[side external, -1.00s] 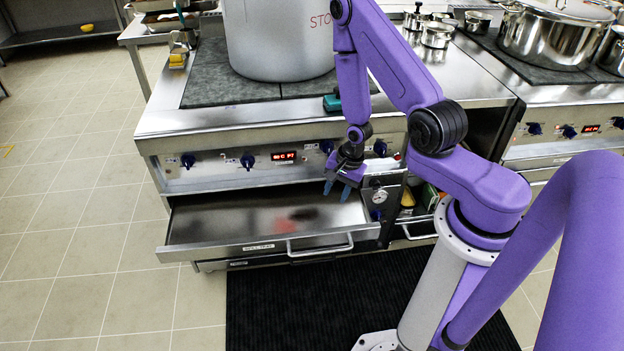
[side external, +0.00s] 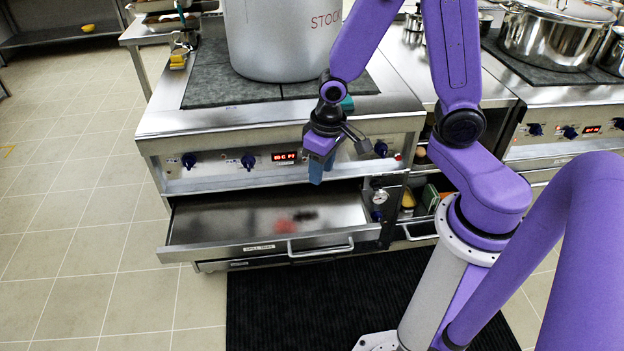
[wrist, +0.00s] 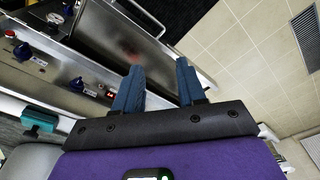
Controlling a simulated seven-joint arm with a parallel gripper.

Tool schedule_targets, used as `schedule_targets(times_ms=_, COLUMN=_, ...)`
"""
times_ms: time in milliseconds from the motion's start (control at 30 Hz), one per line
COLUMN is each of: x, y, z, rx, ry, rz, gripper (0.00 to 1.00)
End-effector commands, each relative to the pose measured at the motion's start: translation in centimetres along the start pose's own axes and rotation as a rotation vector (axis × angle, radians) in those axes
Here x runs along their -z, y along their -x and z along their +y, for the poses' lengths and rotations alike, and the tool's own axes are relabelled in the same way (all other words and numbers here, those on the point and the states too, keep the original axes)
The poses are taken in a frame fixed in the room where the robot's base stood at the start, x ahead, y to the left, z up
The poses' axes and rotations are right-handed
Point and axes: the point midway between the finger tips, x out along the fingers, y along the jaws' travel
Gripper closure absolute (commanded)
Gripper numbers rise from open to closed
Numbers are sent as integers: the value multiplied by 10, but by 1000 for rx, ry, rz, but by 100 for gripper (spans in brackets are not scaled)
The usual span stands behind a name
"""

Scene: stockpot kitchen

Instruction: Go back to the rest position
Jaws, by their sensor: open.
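My gripper (side external: 318,170) is in front of the stove's control panel, above the right part of the open drawer, in the side external view. In the wrist view its two blue fingers (wrist: 158,88) stand apart with nothing between them. The drawer (side external: 225,223), with a bar handle, is pulled out below the panel. It holds no object that I can make out, only blurred reddish and dark patches on its floor. It also shows in the wrist view (wrist: 103,25).
A large stockpot (side external: 275,45) stands on the stove top behind my gripper. A teal object (side external: 347,103) sits at the stove's front edge. Blue knobs (side external: 248,161) stick out of the panel. A steel pot (side external: 550,38) stands at the right. The floor at the left is clear.

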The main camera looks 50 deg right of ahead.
Motion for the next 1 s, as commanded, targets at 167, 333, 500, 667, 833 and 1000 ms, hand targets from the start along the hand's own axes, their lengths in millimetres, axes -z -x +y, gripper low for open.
schedule_targets(times_ms=167, x=-29, y=35, z=-21, rx=10, ry=248, rz=-3, gripper=60)
schedule_targets(times_ms=333, x=-64, y=66, z=-34, rx=25, ry=485, rz=-15, gripper=60)
schedule_targets(times_ms=500, x=-104, y=95, z=-40, rx=47, ry=723, rz=-31, gripper=60)
schedule_targets(times_ms=667, x=-135, y=114, z=-40, rx=66, ry=900, rz=-45, gripper=60)
schedule_targets(times_ms=833, x=-152, y=124, z=-37, rx=76, ry=996, rz=-56, gripper=60)
schedule_targets(times_ms=1000, x=-155, y=125, z=-37, rx=77, ry=1014, rz=-60, gripper=60)
